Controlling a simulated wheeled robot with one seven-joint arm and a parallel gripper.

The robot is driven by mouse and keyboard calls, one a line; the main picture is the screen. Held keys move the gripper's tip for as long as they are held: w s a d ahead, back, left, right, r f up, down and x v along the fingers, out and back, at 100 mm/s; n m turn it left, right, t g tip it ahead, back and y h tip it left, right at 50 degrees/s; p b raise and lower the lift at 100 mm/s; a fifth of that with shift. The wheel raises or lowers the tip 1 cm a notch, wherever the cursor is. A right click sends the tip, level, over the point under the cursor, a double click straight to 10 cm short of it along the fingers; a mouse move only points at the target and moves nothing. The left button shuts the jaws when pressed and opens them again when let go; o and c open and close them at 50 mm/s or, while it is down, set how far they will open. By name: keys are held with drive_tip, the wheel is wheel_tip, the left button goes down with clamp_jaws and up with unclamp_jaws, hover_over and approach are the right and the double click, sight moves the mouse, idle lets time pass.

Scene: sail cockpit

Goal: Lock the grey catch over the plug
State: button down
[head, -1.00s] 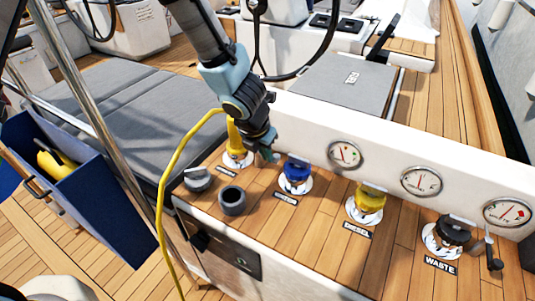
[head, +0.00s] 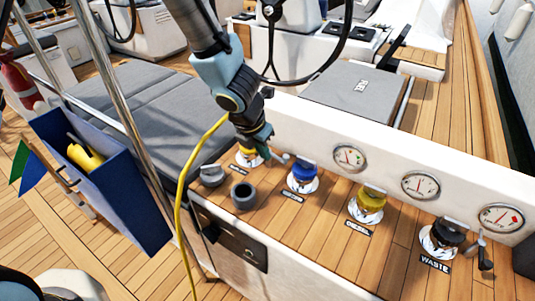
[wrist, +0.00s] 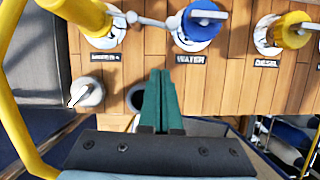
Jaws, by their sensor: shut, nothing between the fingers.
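The yellow plug (wrist: 82,12) sits on a white round flange (wrist: 108,38) at the left end of the wooden panel, its yellow cable (head: 186,190) trailing off left. In the head view my arm hides most of the plug. A grey lever with a rounded end, seemingly the catch (wrist: 150,20), sticks out to the right of the plug, apart from its top. It shows small in the head view (head: 285,157). My gripper (head: 266,153) is shut and empty beside the plug; its green fingers (wrist: 160,73) point towards the panel, below the lever in the wrist view.
A blue WATER fitting (head: 303,175), a yellow DIESEL fitting (head: 368,200) and a black WASTE fitting (head: 442,238) stand along the panel to the right. A grey cap (head: 212,175) and an open grey cup (head: 244,197) stand in front. A white gauge wall (head: 320,135) rises behind.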

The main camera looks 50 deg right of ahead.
drive_tip(key=p+v, duration=0.1)
drive_tip(key=v, duration=0.3)
drive_tip(key=shift+r+p, duration=0.2)
drive_tip(key=shift+p, duration=0.2)
